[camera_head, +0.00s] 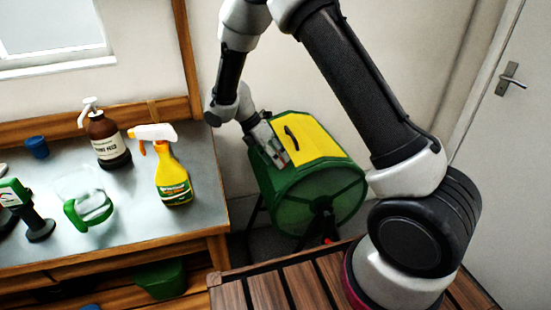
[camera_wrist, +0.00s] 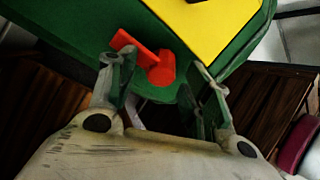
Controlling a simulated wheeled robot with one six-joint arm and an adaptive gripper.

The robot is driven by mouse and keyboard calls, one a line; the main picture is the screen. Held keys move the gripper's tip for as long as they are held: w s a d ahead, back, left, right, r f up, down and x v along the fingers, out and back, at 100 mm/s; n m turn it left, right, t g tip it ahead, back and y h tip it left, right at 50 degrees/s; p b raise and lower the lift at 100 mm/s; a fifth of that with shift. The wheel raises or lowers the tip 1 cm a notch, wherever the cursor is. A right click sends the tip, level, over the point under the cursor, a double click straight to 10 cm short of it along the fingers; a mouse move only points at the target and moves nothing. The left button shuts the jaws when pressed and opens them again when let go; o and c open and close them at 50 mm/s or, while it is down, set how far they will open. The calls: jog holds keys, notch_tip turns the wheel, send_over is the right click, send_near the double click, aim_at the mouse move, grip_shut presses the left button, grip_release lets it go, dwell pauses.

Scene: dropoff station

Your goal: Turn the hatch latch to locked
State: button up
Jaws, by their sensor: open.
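The green drum (camera_head: 300,205) stands on a dark frame beside the table and has a yellow hatch (camera_head: 308,138) with a dark handle on top. The hatch also shows at the top of the wrist view (camera_wrist: 207,27). A red latch (camera_wrist: 160,68) with a flat tab sits on the green surface beside the hatch's edge. My gripper (camera_wrist: 160,75) is open, its fingers on either side of the latch in the wrist view. I cannot tell whether they touch it. In the head view my gripper (camera_head: 278,150) is at the hatch's left edge, and the latch is not visible there.
A workbench (camera_head: 120,230) on the left holds a yellow spray bottle (camera_head: 173,180), a brown pump bottle (camera_head: 107,140), a clear green-handled jug (camera_head: 88,205) and a blue cup (camera_head: 37,147). A slatted wooden surface (camera_head: 285,285) lies in front. A door (camera_head: 510,180) is at right.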

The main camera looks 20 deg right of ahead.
jog(key=shift+d+f, duration=0.15)
jog(key=shift+f, duration=0.1)
jog(key=c, duration=1)
